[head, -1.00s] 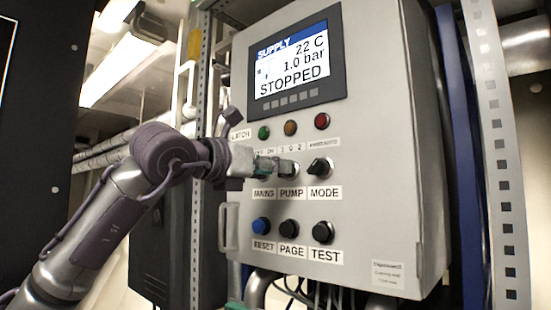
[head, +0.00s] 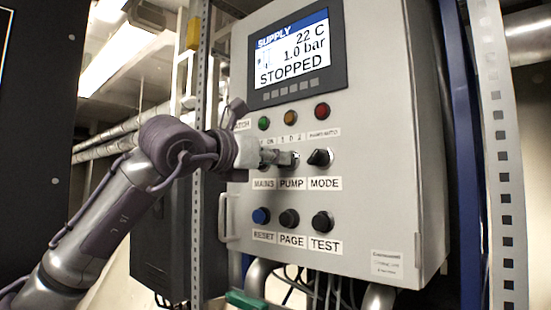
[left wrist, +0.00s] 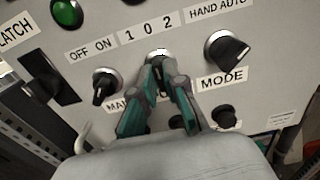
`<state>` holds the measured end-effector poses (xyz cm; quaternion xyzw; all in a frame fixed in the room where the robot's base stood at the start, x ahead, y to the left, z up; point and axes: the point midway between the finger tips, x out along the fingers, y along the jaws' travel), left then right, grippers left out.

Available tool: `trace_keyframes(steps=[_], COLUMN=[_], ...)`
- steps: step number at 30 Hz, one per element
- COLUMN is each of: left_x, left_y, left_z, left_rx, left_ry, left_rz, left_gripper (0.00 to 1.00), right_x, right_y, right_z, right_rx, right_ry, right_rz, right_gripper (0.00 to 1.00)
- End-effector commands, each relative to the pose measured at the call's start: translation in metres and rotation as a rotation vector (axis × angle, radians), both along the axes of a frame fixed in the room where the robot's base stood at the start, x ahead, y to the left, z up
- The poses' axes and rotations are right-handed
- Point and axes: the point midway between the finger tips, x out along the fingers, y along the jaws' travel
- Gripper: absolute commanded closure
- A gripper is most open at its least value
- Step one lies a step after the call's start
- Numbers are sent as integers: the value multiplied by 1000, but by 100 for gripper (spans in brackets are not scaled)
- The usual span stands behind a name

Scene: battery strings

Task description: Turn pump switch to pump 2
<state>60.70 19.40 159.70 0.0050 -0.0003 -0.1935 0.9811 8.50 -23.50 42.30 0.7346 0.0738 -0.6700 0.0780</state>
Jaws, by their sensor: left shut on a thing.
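The pump switch (head: 294,158) is a knob on a grey control cabinet (head: 390,130), in the middle of a row between the MAINS and MODE knobs. Its scale reads 1 0 2. My left gripper (head: 283,158) reaches it from the left and is shut on it. In the left wrist view, the two teal-and-grey fingers (left wrist: 163,72) close around the pump switch (left wrist: 158,54). The fingers cover most of the knob, so I cannot tell where it points. My right gripper is not in view.
The MAINS knob (left wrist: 104,86) and MODE knob (head: 320,157) flank it closely. Above are indicator lamps (head: 290,117) and a display (head: 289,54) reading STOPPED. Below are the RESET (head: 261,215), PAGE (head: 289,217) and TEST (head: 322,222) buttons. A handle (head: 226,217) sticks out at the left edge.

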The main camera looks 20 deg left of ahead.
Motion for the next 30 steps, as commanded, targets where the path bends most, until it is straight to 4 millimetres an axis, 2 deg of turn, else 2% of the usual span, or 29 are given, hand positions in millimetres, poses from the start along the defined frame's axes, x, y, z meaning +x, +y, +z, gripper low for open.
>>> trace_keyframes(steps=[8, 30], left_x=[0, -1], left_y=[0, -2], left_z=[1, 1], left_rx=[105, 628], left_ry=[-45, -262], left_rz=[1, 0], left_gripper=[100, 100], right_x=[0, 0], right_y=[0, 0], right_z=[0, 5], right_rx=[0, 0], right_ry=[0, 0], right_rz=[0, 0], right_gripper=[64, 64])
